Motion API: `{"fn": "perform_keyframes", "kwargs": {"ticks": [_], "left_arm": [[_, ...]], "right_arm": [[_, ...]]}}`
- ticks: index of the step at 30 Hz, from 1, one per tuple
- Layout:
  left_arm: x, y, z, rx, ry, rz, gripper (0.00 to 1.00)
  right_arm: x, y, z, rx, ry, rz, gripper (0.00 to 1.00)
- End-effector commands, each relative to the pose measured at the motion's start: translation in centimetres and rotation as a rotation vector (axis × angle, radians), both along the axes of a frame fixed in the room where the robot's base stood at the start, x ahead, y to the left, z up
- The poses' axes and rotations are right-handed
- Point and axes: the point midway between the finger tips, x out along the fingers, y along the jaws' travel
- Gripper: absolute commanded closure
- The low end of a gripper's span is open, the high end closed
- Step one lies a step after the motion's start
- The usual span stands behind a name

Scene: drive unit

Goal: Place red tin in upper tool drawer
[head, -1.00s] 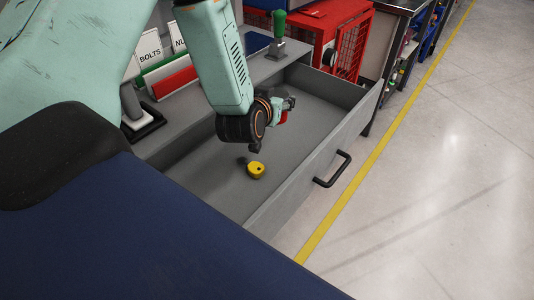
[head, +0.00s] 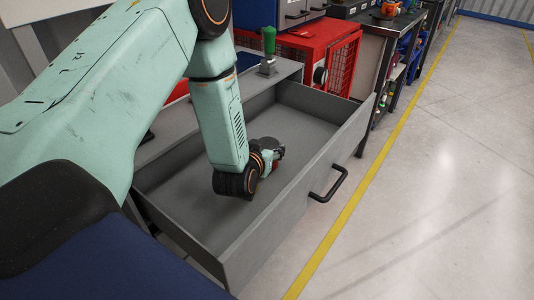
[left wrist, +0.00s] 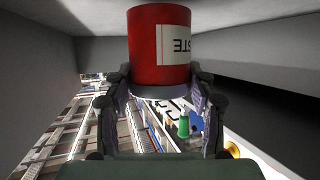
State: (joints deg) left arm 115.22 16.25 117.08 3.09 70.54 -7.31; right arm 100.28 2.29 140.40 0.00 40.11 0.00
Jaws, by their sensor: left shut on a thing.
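The red tin (left wrist: 160,45) with a white label fills the upper middle of the left wrist view. My left gripper (left wrist: 160,76) is shut on it, one finger on each side. The label text is upside down there. In the head view my left gripper (head: 272,155) is low inside the open tool drawer (head: 190,205), and the tin is mostly hidden by it. I cannot tell whether the tin touches the drawer floor. My right gripper is not in view.
The drawer's black handle (head: 328,185) is on its front face. A green-handled tool (head: 268,42) stands on the bench behind the drawer. A red cage-like cabinet (head: 325,55) is beyond. The visible drawer floor left of my arm is clear.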

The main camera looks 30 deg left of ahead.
Motion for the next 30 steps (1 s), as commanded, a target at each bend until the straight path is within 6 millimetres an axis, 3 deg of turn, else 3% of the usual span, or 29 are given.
{"fn": "perform_keyframes", "kwargs": {"ticks": [2, 14, 15, 23, 30], "left_arm": [[0.01, -0.03, -1.21, 0.001, -0.001, -0.001, 0.83], [0.03, -0.03, -1.60, 0.000, -0.001, -0.001, 0.83], [0.00, -0.03, -1.69, 0.000, 0.000, -0.001, 0.43], [0.01, -0.03, -1.58, 0.000, 0.000, -0.001, 0.22], [0.01, -0.03, -1.57, 0.000, 0.000, -0.001, 0.22]], "right_arm": [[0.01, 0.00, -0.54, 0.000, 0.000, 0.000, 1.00], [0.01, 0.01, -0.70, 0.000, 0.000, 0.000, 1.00], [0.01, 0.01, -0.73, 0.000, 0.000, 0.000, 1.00], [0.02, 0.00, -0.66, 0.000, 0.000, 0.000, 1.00], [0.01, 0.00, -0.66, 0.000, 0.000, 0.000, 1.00]]}}
